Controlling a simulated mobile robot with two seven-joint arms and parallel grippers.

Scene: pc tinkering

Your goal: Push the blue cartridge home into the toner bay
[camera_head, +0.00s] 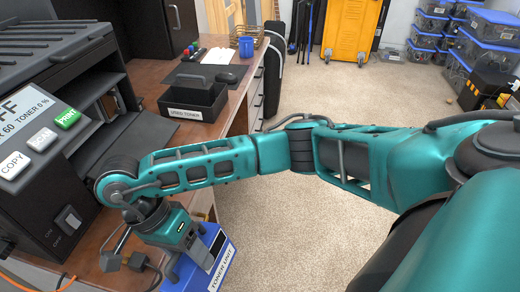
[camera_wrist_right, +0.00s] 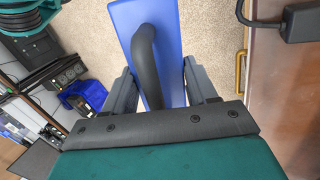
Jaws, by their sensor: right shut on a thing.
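The blue cartridge (camera_head: 183,270) carries a white "TONER UNIT" label and is at the bottom of the head view, by the desk's front edge. My right gripper (camera_head: 190,244) is above it; its fingertips are mostly hidden there. In the right wrist view the blue cartridge (camera_wrist_right: 172,40) sits between the fingers of my right gripper (camera_wrist_right: 160,85), which is shut on its black curved handle (camera_wrist_right: 147,60). The printer's dark open front (camera_head: 105,105) is at the left, apart from the cartridge; I cannot make out the toner bay clearly. My left gripper is out of view.
The black printer (camera_head: 50,125) stands on the brown desk (camera_head: 150,78); its display reads toner 0 %. A black "USED TONER" tray (camera_head: 190,100), a blue mug (camera_head: 246,47) and a cable (camera_head: 65,280) are on the desk. The carpet (camera_head: 300,210) beside the desk is clear.

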